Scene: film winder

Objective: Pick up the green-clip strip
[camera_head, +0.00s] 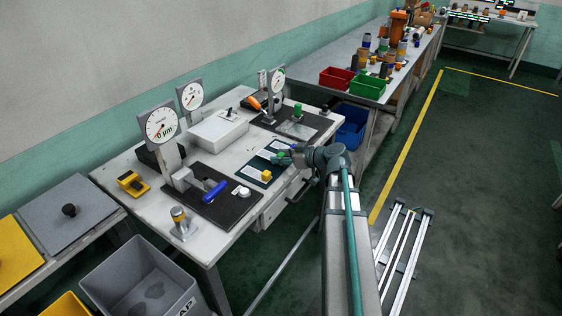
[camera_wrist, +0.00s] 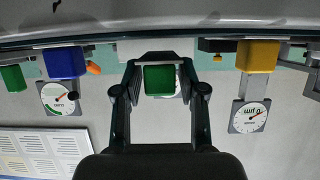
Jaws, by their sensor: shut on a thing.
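My gripper (camera_wrist: 159,62) is shut on the green clip (camera_wrist: 159,79), which sits between the two fingers in the wrist view. The strip itself cannot be made out; only the clip's green block shows clearly. In the head view, my gripper (camera_head: 285,156) is over the right edge of the grey workbench (camera_head: 150,215), beside a dark board with a yellow clip (camera_head: 266,175). I cannot tell from these views how far the clip is above the board.
Dial gauges (camera_head: 161,124) stand on the workbench, with a blue block (camera_head: 215,191) on the front gauge's dark base. A white box (camera_head: 218,129) lies behind my gripper. Red (camera_head: 337,77) and green (camera_head: 367,86) bins stand on the far bench.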

